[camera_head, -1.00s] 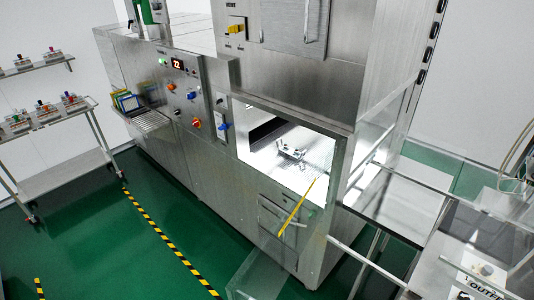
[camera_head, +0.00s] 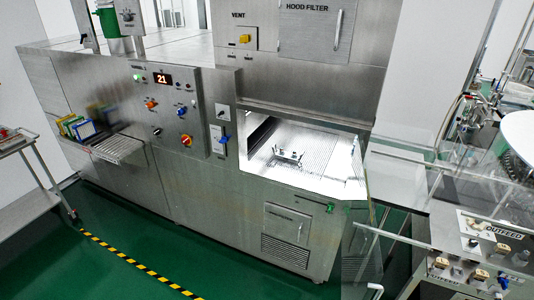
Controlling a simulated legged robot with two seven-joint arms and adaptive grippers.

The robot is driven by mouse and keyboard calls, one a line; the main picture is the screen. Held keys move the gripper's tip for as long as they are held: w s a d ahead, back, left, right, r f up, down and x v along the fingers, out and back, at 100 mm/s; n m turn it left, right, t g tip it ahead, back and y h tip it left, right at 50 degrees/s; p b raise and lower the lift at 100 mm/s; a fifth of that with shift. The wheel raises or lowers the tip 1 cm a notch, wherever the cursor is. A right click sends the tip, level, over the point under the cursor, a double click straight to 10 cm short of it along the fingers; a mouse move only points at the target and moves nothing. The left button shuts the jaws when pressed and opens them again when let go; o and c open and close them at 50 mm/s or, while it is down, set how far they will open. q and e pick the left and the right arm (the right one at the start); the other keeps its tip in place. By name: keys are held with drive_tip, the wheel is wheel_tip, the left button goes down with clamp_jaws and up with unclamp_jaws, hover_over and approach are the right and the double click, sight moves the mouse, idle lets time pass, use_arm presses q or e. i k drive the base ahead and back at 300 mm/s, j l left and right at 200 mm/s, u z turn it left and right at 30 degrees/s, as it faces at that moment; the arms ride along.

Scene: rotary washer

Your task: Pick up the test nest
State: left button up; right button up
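A small metal rack-like piece (camera_head: 288,157), which looks like the test nest, sits on the ribbed floor inside the lit opening (camera_head: 262,174) of the steel washer. It is small in the picture and its details are hard to make out. Neither my left nor my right gripper shows in the head view.
The washer's control panel (camera_head: 168,108) with a display reading 21 is left of the opening. A transparent panel and an outfeed station (camera_head: 484,250) stand at the right. A cart (camera_head: 30,190) is at the left edge. Green floor (camera_head: 130,225) is clear in front, with a striped line.

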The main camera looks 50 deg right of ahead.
sight(287, 156)
drive_tip(key=i+z, duration=0.75)
drive_tip(key=i+j+z, duration=0.15)
drive_tip(key=z, duration=0.25)
